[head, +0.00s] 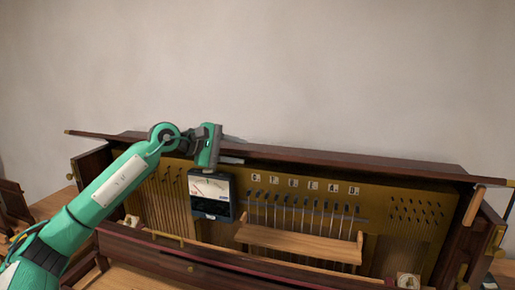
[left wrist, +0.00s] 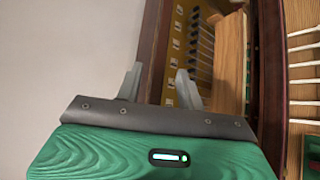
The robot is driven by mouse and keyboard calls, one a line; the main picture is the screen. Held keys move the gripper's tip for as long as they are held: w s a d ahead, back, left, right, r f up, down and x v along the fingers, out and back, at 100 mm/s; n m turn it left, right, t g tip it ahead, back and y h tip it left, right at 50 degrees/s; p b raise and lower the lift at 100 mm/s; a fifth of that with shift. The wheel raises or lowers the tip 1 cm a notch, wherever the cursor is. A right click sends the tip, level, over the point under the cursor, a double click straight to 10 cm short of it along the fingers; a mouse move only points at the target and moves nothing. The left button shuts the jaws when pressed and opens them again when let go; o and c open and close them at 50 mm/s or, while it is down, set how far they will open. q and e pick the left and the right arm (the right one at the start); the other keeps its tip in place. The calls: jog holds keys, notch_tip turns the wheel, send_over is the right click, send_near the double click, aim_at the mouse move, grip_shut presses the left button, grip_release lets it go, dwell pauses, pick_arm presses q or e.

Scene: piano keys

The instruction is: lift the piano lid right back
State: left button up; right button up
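The dark brown piano lid (head: 330,158) runs as a long narrow strip along the back top of the piano in the head view. The piano's inside is exposed below it. My left gripper (head: 230,161) is at the lid, left of its middle. In the left wrist view the two grey fingers (left wrist: 159,80) stand apart, with the brown lid edge (left wrist: 152,45) showing beyond and between them. I cannot tell whether either finger touches it. My right gripper is in neither view.
Inside the piano are a gold-coloured plate (head: 415,215), a dark meter box (head: 210,195) just below my gripper, and a wooden rail (head: 300,244) before several hammers. A wooden peg (head: 475,205) stands at the right end. A bare wall (head: 300,70) is behind.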

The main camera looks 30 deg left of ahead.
aim_at(255, 154)
pick_arm(q)
jog(key=p+x, duration=0.2)
jog(key=x, duration=0.3)
jog(key=shift+w+d, duration=0.2)
jog(key=shift+w+d+f, duration=0.35)
jog(key=shift+w, duration=0.15)
jog(key=shift+c, duration=0.2)
grip_shut()
